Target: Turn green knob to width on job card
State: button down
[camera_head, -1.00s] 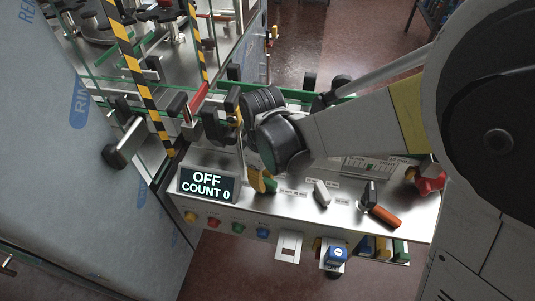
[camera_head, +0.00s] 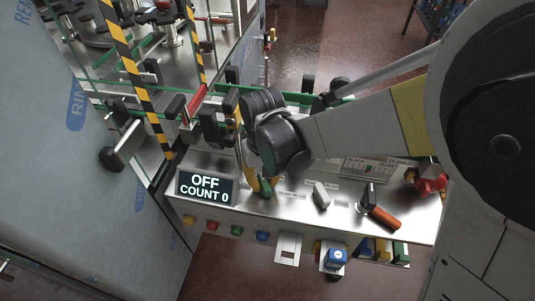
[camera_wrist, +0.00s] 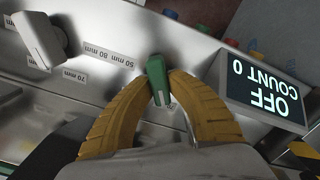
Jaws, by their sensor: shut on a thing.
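The green knob (camera_wrist: 157,72) sits on the steel control panel between the two yellow fingers of my gripper (camera_wrist: 160,84) in the wrist view. The fingers close on its two sides. In the head view the green knob (camera_head: 266,190) and the yellow fingertips (camera_head: 258,184) show just right of the display, partly hidden by my wrist. Printed labels reading 50 mm, 80 mm (camera_wrist: 96,49) and 70 mm (camera_wrist: 73,76) lie left of the knob in the wrist view. I cannot pick out a readable job card.
The display (camera_head: 207,187) reads OFF, COUNT 0. A grey knob (camera_head: 321,195), an orange-handled lever (camera_head: 381,215) and a red knob (camera_head: 431,180) stand to the right on the panel. Coloured buttons (camera_head: 237,230) line the front. A striped post (camera_head: 132,70) rises behind the display.

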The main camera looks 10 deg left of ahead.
aim_at(264, 180)
dwell(0.3)
jog(key=c, duration=1.3)
grip_release()
notch_tip(264, 180, up, 12)
